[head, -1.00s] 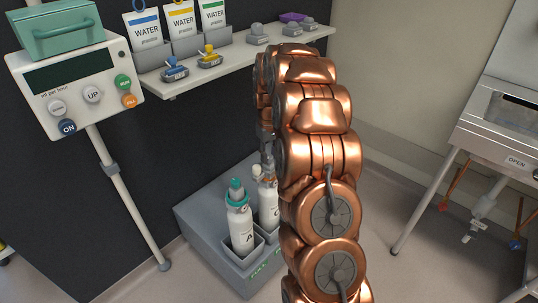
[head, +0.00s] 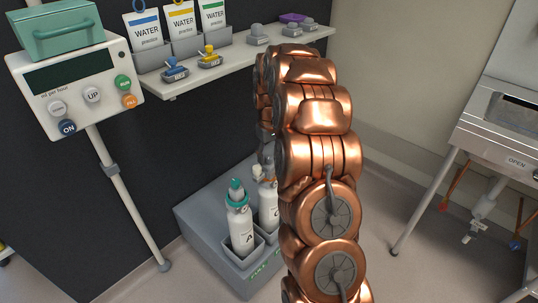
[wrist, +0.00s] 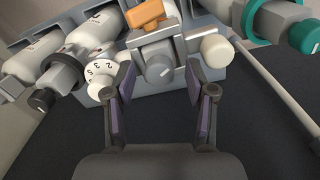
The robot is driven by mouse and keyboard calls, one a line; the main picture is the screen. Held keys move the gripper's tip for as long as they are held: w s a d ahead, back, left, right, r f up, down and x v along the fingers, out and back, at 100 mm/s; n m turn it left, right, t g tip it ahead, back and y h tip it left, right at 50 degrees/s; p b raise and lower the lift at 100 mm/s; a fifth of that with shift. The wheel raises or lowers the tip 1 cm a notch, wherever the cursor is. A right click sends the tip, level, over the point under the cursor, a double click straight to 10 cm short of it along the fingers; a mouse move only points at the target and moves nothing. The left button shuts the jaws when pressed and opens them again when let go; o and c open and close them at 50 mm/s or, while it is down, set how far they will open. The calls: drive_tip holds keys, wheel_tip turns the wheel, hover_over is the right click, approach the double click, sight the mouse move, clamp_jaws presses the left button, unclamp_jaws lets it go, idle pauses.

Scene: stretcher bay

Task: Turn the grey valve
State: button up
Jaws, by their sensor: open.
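The grey valve (wrist: 160,68) is a round grey knob on a grey block in the wrist view. An orange part (wrist: 145,14) is above it. My gripper (wrist: 160,80) is open, one dark finger with a purple pad on each side of the knob's lower end. I cannot tell whether either finger touches it. A white numbered dial (wrist: 102,76) is beside the left finger, and a white knob (wrist: 217,50) is right of the block.
A teal-topped bottle (head: 239,222) stands in the grey holder (head: 196,216). A teal-collared fitting (wrist: 262,22) is at the wrist view's upper right. A shelf (head: 225,67) with water packs is above. A pump panel (head: 75,85) on a pole is left.

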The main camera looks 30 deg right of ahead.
sight(269, 157)
drive_tip(key=shift+r, duration=0.1)
wheel_tip(269, 157, up, 12)
idle(0.5)
idle(0.7)
drive_tip(key=s+a+r+g, duration=0.1)
drive_tip(key=s+a+r, duration=0.1)
drive_tip(key=s+a, duration=1.3)
drive_tip(key=s+a+f+g, duration=0.1)
drive_tip(key=s+a+f, duration=0.15)
drive_tip(key=s, duration=0.55)
drive_tip(key=s+a+f, duration=0.1)
drive_tip(key=s+a, duration=0.3)
drive_tip(key=s, duration=0.3)
drive_tip(key=s+a+f+g, duration=0.1)
drive_tip(key=s+a, duration=0.2)
drive_tip(key=s, duration=0.5)
wheel_tip(269, 157, up, 13)
drive_tip(key=t+p, duration=0.1)
drive_tip(key=p, duration=1.2)
drive_tip(key=shift+w+d+r, duration=0.15)
